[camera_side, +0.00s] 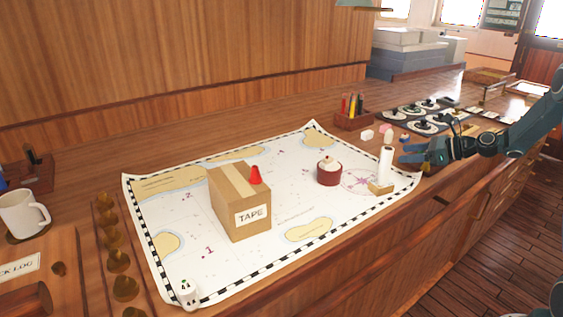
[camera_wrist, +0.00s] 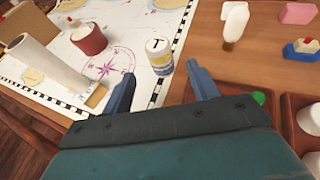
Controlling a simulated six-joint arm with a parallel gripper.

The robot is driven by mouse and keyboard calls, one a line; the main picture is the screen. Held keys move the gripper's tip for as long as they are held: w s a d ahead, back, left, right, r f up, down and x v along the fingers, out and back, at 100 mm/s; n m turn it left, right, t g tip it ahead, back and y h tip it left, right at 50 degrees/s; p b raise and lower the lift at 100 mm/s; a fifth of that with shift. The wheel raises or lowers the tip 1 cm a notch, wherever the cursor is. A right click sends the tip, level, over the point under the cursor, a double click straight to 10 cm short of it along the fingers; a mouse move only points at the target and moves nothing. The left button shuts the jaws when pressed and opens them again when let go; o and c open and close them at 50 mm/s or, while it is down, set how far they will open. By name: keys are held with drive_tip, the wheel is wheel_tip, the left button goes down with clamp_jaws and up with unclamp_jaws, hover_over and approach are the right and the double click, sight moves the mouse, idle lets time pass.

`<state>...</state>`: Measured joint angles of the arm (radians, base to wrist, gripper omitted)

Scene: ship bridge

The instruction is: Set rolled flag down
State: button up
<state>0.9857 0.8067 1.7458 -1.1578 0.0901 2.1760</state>
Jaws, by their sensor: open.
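A plain white roll (camera_side: 386,165), possibly the rolled flag, appears to stand upright on the chart by its right edge. It also shows at the left of the wrist view (camera_wrist: 45,62), with a small wooden block (camera_side: 380,188) at its foot. My gripper (camera_side: 404,155) is open, just right of the roll in the side view and apart from it. In the wrist view the two fingertips (camera_wrist: 160,82) are spread with nothing between them. Just beyond them is a small white cylinder marked T (camera_wrist: 158,57), with coloured bands on its side. I cannot make it out in the side view.
The chart (camera_side: 285,190) carries a cardboard box marked TAPE (camera_side: 240,202), a small red cone (camera_side: 255,175) and a dark red pot (camera_side: 329,171). A pencil holder (camera_side: 352,112) and trays of round pieces (camera_side: 425,116) stand behind. The chart's front middle has free room.

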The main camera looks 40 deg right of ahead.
sight(378, 163)
drive_tip(key=shift+x, duration=2.2)
drive_tip(key=shift+w, duration=0.1)
drive_tip(key=shift+x, duration=2.5)
drive_tip(key=c, duration=1.1)
drive_tip(key=shift+r, duration=0.15)
drive_tip(key=shift+c, duration=0.2)
wheel_tip(378, 163, up, 20)
